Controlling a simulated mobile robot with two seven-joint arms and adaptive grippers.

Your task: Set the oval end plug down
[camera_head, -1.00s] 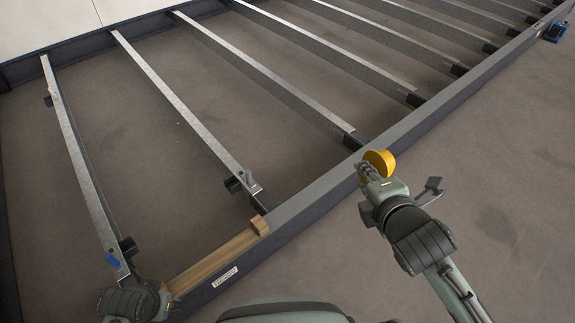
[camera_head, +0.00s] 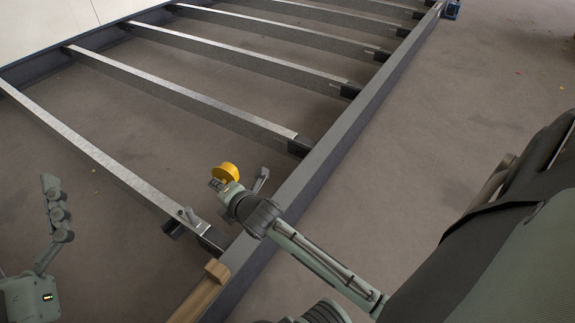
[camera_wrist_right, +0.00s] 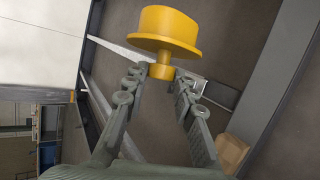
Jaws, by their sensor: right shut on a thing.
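The oval end plug (camera_head: 228,172) is yellow, with a broad cap, a flange and a short stem. My right gripper (camera_head: 219,184) is shut on it and holds it above the floor between two cross beams, inside the frame's long rail. The right wrist view shows the plug (camera_wrist_right: 165,32) upright in the picture, its stem between the fingertips (camera_wrist_right: 160,76). My left gripper (camera_head: 56,208) is at the far left of the head view with its fingers pointing up. It appears empty, and its opening is hidden by the side-on angle.
The dark long rail (camera_head: 345,140) runs diagonally, joined by several metal cross beams (camera_head: 185,98). A wooden block (camera_head: 213,274) lies at the rail's near end. Bare floor (camera_head: 440,130) lies right of the rail.

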